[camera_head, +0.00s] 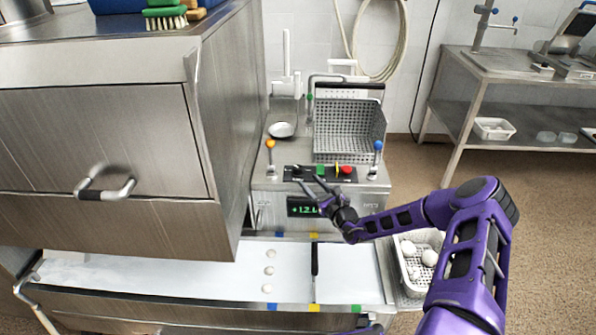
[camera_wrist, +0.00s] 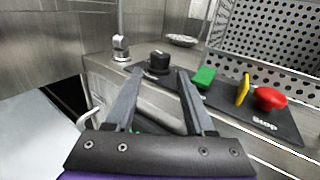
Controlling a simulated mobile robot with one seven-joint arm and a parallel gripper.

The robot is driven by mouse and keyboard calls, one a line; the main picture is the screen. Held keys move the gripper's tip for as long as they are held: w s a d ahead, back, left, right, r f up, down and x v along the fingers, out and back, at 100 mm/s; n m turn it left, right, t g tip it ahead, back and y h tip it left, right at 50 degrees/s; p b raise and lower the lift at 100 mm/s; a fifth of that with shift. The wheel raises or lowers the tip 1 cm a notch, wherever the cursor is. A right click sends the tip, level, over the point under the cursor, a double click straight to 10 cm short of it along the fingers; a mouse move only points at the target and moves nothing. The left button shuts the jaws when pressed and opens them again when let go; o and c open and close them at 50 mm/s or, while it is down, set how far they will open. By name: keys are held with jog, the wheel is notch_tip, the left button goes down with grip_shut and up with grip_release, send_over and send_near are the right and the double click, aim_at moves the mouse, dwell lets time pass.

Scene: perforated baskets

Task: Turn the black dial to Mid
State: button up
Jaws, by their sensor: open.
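The black dial (camera_wrist: 159,62) is a short round knob at the left end of a black control strip in the wrist view. In the head view the dial (camera_head: 296,169) is small, and its setting cannot be read. My gripper (camera_wrist: 160,73) is open and empty. In the wrist view its two fingertips point at the dial, one to each side in the picture, and the dial appears just beyond them. In the head view my gripper (camera_head: 309,182) is at the front of the control strip. No Mid mark is legible.
Right of the dial are a green button (camera_wrist: 204,77), a yellow switch (camera_wrist: 243,88) and a red Stop button (camera_wrist: 270,98). A perforated basket (camera_head: 348,128) stands behind the strip. Levers with an orange knob (camera_head: 270,143) and a blue knob (camera_head: 378,145) flank it.

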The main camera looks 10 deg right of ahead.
aim_at(300, 172)
jog(key=x, duration=0.8)
jog(key=shift+w+b, duration=0.2)
jog(key=shift+b, duration=0.2)
grip_shut()
